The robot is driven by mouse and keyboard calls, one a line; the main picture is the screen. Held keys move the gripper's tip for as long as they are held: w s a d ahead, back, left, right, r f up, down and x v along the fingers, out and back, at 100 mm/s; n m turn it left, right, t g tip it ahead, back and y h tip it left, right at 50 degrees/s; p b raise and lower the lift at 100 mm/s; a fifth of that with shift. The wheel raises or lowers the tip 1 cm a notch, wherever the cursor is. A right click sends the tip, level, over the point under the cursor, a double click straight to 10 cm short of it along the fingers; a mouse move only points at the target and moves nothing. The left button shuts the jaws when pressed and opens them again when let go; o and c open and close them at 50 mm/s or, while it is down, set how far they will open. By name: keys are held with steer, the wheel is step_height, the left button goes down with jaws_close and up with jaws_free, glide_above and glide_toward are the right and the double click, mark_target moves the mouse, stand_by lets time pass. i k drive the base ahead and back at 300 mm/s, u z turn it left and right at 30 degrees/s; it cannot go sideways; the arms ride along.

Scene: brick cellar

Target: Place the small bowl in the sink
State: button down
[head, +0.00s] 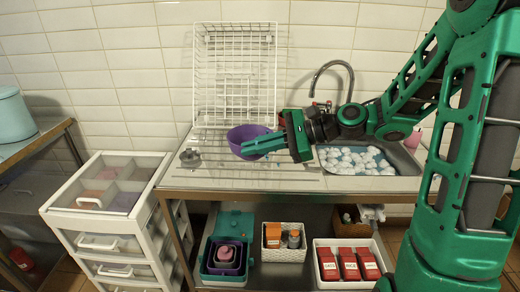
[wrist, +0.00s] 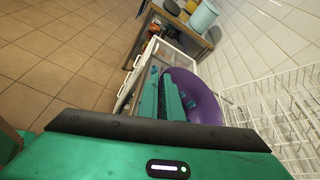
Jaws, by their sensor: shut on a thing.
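A small purple bowl (head: 247,136) is held at my gripper (head: 262,146), above the drainboard left of the sink. The gripper's green fingers are shut on the bowl's side. In the wrist view the bowl (wrist: 193,97) shows large beyond the fingers (wrist: 168,98), and the fingers hide part of it. The sink (head: 390,155) is to the right of the gripper, with white foam or suds in it. Part of the sink is hidden behind my arm.
A white wire rack (head: 234,75) stands behind the bowl. A curved faucet (head: 332,66) rises behind the sink. A white drawer unit (head: 105,190) is at the left. Below the counter are a teal box (head: 211,262) and baskets, one a white basket (head: 345,284) with red packs.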

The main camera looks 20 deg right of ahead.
mark_target(330, 167)
steer(key=u, duration=0.45)
steer(key=k, duration=0.9)
steer(key=z, duration=0.5)
steer(key=i, duration=1.35)
